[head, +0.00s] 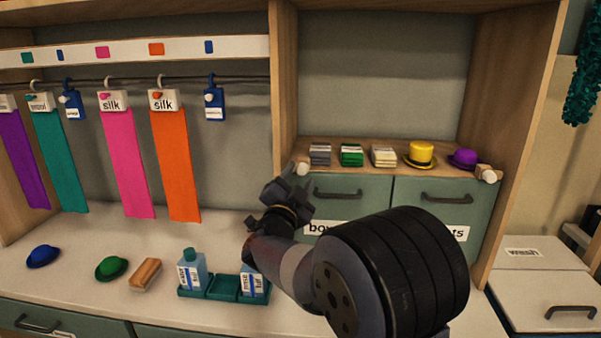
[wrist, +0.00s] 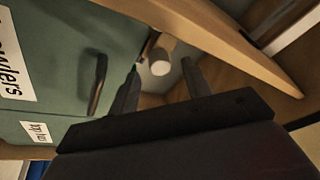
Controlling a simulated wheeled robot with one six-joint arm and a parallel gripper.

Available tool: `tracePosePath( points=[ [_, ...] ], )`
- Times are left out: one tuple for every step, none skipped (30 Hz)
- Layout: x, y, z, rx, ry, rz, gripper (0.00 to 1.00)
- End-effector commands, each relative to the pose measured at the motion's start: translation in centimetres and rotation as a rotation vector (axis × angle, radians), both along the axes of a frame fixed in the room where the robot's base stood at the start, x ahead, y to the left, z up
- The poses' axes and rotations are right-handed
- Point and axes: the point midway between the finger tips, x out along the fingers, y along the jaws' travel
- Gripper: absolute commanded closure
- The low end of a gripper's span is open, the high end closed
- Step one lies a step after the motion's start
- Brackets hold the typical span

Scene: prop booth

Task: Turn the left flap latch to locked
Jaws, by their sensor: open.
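The left flap latch has a pale round knob (head: 302,169) at the upper left corner of the left green flap (head: 352,190), just under the shelf edge. The wrist view shows this knob (wrist: 161,62) between my two finger tips, with space on both sides. My gripper (head: 286,183) is open, in front of the latch and slightly to its left in the head view. It touches nothing that I can make out. The latch's turning piece is mostly hidden, so its angle cannot be told. The left flap looks shut, its label partly covered by my arm.
The right flap (head: 446,208) has its own latch (head: 487,174) at its upper right corner. Hats and small stacks stand on the shelf (head: 385,145) above. A teal tray (head: 224,288) with bottles sits on the counter below. Hanging silks (head: 176,165) are left of the partition.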

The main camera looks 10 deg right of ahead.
Motion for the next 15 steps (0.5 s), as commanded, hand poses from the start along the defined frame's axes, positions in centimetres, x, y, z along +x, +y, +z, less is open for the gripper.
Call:
tracePosePath(
  points=[
    [0.53,-0.36,0.24,0.001,0.000,-0.002,0.54],
    [0.75,-0.50,0.31,0.001,0.000,-0.002,0.54],
    [1.00,-0.63,0.39,0.000,0.000,-0.001,0.54],
    [1.14,-0.69,0.43,0.001,-0.001,-0.001,0.54],
    [1.26,-0.74,0.45,0.000,0.000,0.000,0.54],
    [1.38,-0.79,0.45,0.000,0.000,0.000,0.54],
    [1.43,-0.81,0.45,0.000,0.001,0.001,0.54],
    [1.47,-0.82,0.45,0.000,0.001,0.001,0.54],
    [1.47,-0.84,0.45,0.000,0.001,0.001,0.54],
    [1.48,-0.83,0.44,0.000,0.001,0.001,0.54],
    [1.47,-0.83,0.44,0.000,0.001,0.001,0.54],
    [1.46,-0.83,0.44,0.000,0.001,0.001,0.54],
    [1.46,-0.83,0.44,0.000,0.001,0.001,0.54],
    [1.46,-0.82,0.45,0.000,0.001,0.001,0.54],
    [1.45,-0.82,0.46,0.000,0.001,0.001,0.56]
  ],
)
